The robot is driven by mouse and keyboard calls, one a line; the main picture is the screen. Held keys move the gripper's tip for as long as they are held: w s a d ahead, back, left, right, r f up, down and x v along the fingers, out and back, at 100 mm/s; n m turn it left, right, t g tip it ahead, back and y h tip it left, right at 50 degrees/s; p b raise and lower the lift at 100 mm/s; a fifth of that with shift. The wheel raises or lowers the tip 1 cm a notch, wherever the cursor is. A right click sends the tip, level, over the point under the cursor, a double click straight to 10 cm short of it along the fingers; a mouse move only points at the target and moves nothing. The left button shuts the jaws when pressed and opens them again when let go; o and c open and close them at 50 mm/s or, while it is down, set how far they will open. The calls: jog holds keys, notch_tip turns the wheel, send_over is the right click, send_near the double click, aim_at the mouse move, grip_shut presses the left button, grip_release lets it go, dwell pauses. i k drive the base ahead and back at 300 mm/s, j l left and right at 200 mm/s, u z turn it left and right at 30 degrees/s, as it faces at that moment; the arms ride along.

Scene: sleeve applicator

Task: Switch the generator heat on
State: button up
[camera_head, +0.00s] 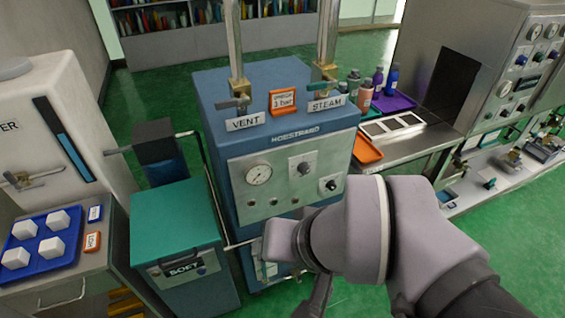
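The generator is the blue cabinet (210,100) in the middle, with valves marked VENT (245,122) and STEAM (326,104) on top. I cannot read which control is the heat. My arm crosses in front of the cabinet's lower right. Dark parts of my gripper (317,297) show at the bottom edge, below the panel. The fingertips are hidden or out of frame, and no held thing shows.
A teal bin marked SOFT (172,222) stands left of the cabinet, near a metal rail. A blue tray (22,279) with several white blocks lies far left. Bottles (391,80) and an orange tray (366,149) stand right. Green floor (500,240) is clear at lower right.

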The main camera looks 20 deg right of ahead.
aim_at(331, 185)
jog(key=z, duration=0.85)
